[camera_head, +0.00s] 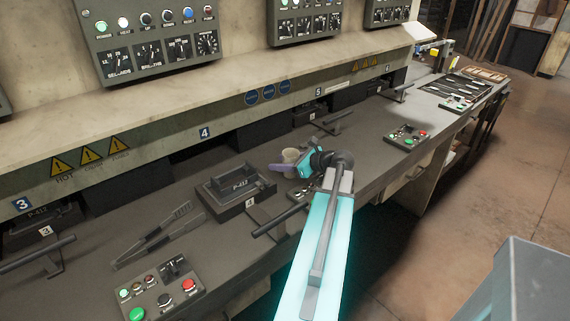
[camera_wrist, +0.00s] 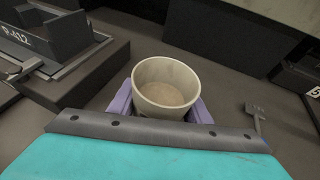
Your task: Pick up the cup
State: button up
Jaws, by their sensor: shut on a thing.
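A pale cream cup (camera_wrist: 166,84) sits upright between the purple fingers of my gripper (camera_wrist: 162,108) in the wrist view. The fingers are shut on it, one on each side. Its inside looks empty, with a brownish bottom. In the head view the cup (camera_head: 290,155) shows small beyond my gripper (camera_head: 284,164), over the dark bench. My wrist hides part of it there. I cannot tell whether its base touches the bench.
A block marked P-412 (camera_head: 238,187) stands left of my gripper. Tongs (camera_head: 152,235) and a button panel (camera_head: 160,288) lie nearer on the bench. Another button panel (camera_head: 406,137) and a dark tool tray (camera_head: 455,92) lie to the right. A press wall runs behind.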

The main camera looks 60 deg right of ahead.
jog(key=shift+r, duration=0.35)
notch_tip(320, 180, up, 17)
jog(key=b, duration=0.3)
dwell(1.7)
jog(key=shift+r, duration=0.15)
dwell(0.9)
